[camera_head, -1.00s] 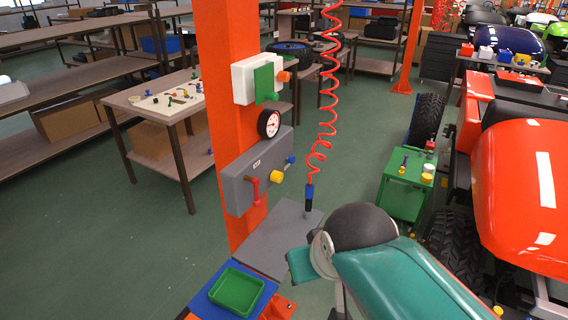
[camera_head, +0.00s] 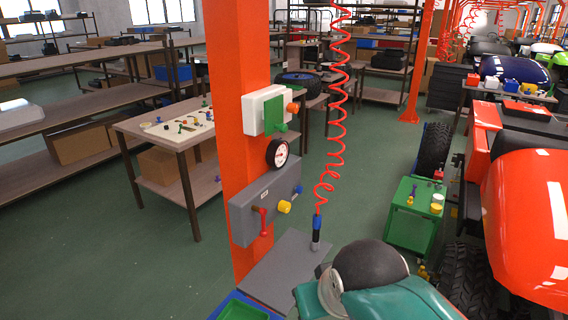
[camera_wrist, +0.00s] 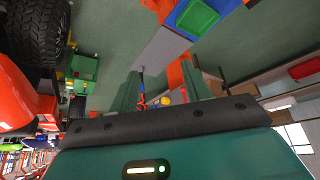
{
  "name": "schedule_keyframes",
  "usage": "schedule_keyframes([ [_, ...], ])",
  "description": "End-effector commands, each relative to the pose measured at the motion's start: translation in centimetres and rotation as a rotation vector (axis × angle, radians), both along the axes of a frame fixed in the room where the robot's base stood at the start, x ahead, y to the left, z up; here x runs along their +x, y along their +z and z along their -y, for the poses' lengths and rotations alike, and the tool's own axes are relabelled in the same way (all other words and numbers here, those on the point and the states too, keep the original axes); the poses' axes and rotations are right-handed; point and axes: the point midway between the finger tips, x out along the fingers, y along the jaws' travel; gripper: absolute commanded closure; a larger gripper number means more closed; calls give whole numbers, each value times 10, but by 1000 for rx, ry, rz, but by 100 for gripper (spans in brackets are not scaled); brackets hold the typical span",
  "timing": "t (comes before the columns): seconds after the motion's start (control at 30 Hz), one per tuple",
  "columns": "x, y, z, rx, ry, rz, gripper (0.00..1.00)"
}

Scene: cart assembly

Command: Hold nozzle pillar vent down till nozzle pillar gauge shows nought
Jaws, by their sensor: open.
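The orange nozzle pillar (camera_head: 238,70) stands left of centre in the head view. Its round white-faced gauge (camera_head: 277,153) sits above a grey box (camera_head: 247,207); the needle is too small to read. The box carries a red lever (camera_head: 263,221), a yellow knob (camera_head: 284,206) and a blue fitting (camera_head: 299,190); I cannot tell which is the vent. A nozzle (camera_head: 316,233) hangs on the red coiled hose (camera_head: 337,120) beside it. My gripper (camera_wrist: 163,76) is open and empty in the wrist view, with a yellow round thing (camera_wrist: 166,100) showing between its fingers.
A grey plate (camera_head: 278,275) lies low by the pillar. A white-and-green box (camera_head: 268,110) is fixed above the gauge. A parts table (camera_head: 130,128) stands left, a green cart (camera_head: 412,222) and red vehicle (camera_head: 530,215) right. Green floor is open at the left front.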

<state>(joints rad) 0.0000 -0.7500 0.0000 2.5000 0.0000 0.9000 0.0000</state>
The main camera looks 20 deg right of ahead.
Motion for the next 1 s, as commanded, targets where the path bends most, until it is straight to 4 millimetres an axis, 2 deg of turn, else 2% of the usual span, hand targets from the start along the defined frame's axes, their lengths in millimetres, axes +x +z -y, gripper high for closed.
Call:
schedule_keyframes([
  [0.03, 0, 0, 0, 0, 0, 0, 52],
  [0.2, 0, 0, 0, 0, 0, 0, 85],
  [0.3, 0, 0, 0, 0, 0, 0, 100],
  [1.0, 0, 0, 0, 0, 0, 0, 100],
])
